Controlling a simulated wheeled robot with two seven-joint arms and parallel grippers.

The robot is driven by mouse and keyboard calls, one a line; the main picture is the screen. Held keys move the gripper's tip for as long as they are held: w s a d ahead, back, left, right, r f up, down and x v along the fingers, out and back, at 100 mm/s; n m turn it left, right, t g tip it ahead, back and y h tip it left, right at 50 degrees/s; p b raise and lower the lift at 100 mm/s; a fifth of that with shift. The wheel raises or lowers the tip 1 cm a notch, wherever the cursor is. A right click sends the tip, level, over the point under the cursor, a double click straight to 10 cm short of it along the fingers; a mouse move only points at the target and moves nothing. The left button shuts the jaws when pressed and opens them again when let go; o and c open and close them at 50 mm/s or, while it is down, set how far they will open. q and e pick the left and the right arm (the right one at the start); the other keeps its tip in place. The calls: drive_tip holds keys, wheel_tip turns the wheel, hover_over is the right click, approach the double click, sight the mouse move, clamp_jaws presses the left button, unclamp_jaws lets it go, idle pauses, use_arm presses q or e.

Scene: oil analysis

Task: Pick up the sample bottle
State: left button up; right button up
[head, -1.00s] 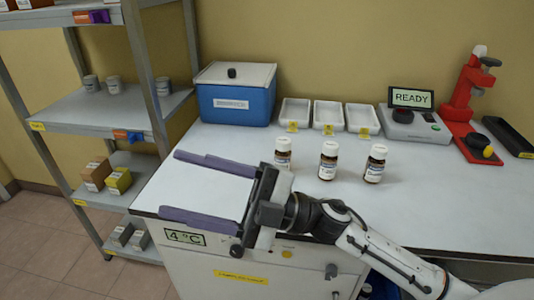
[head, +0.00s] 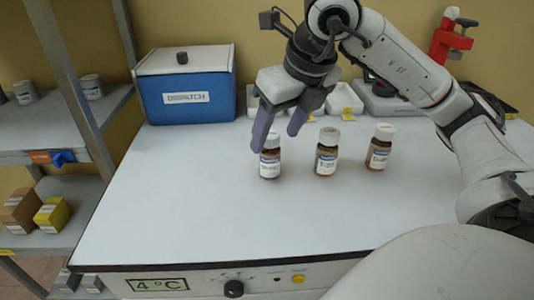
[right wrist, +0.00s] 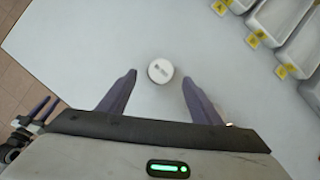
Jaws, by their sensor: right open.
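Three brown sample bottles with white caps and white labels stand upright on the white worktop: a left one (head: 270,168), a middle one (head: 326,160) and a right one (head: 379,152). My right gripper (head: 275,140) is open and points down over the left bottle. In the right wrist view one white cap (right wrist: 160,71) lies midway between the spread purple fingers (right wrist: 158,76), with a gap on both sides. A small purple-fingered gripper, seemingly my left (right wrist: 42,110), shows at that view's left edge, too small to read.
A blue dispatch box (head: 188,98) stands at the back left. White trays (right wrist: 283,30) with yellow tags line the back. A red stand (head: 450,40) is at the back right. Shelving (head: 55,115) stands on the left. The front left worktop is clear.

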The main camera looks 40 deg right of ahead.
sight(271, 152)
drive_tip(key=b+x, duration=0.1)
drive_tip(key=x, duration=0.5)
drive_tip(key=shift+f, duration=0.35)
drive_tip(key=shift+c, duration=0.6)
drive_tip(key=c, duration=1.1)
